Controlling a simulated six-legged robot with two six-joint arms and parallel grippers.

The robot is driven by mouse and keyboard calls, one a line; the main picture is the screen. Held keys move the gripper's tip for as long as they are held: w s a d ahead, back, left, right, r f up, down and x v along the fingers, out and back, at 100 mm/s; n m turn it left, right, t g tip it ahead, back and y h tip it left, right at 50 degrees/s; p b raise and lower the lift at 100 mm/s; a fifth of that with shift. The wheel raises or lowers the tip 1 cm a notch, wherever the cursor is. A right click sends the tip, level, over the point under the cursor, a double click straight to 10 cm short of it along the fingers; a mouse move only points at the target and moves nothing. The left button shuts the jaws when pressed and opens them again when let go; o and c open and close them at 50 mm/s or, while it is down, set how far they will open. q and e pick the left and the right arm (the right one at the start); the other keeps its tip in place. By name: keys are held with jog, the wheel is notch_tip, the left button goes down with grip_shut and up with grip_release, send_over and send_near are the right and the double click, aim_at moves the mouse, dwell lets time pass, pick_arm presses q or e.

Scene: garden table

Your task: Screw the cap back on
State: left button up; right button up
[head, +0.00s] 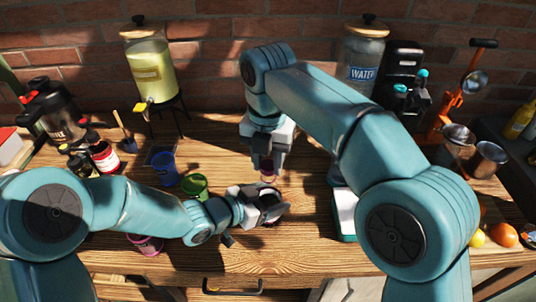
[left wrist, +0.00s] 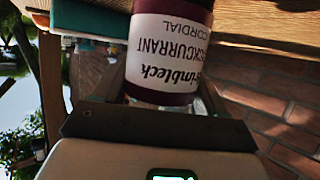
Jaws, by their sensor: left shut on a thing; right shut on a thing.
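The cordial bottle (left wrist: 170,45), dark red with a white blackcurrant label, fills the top of the left wrist view, its label upside down. My left gripper (left wrist: 155,100) is shut around it. In the head view my left gripper (head: 273,205) is over the middle of the table, and the bottle is mostly hidden in its jaws. My right gripper (head: 267,165) points down just above and behind it, shut on a small dark thing, apparently the cap, mostly hidden by the fingers. I cannot tell whether the cap touches the bottle's neck.
A blue cup (head: 162,170) and a green cup (head: 195,185) stand left of my grippers. A pink cup (head: 147,246) is near the front edge. Drink dispensers (head: 150,70) (head: 361,62) stand at the back. Bottles (head: 103,157) cluster at left. The front middle is clear.

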jog(key=shift+f, duration=0.2)
jog(key=shift+f, duration=0.55)
dwell(0.4)
